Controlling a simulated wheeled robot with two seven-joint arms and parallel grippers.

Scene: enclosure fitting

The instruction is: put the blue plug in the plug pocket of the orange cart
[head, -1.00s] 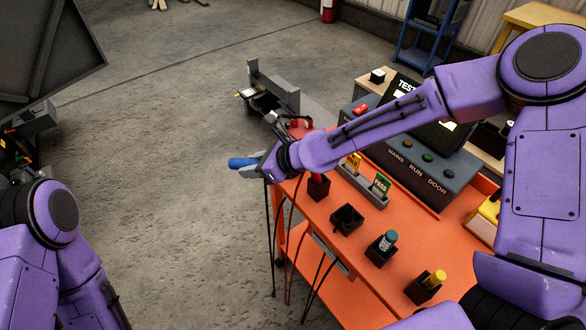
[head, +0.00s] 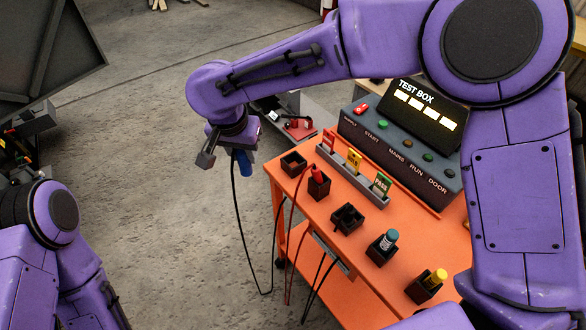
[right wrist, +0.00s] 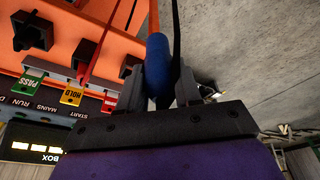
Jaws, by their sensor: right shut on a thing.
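My right gripper (head: 227,155) is shut on the blue plug (head: 245,163), off the left edge of the orange cart (head: 400,262). The plug points downward, and a black cable hangs from it in a loop toward the floor. In the right wrist view the blue plug (right wrist: 157,62) sits between the two fingers of the right gripper (right wrist: 160,85). A black pocket (head: 293,163) that looks empty stands at the cart's far left corner, right of the plug and apart from it. My left gripper is out of view; only the left arm shows.
Other black pockets on the cart hold a red plug (head: 317,172), a black one (head: 347,214), a teal one (head: 391,237) and a yellow one (head: 438,275). A card rack (head: 354,162) and the test box (head: 400,140) stand behind. Cables hang off the cart's left side.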

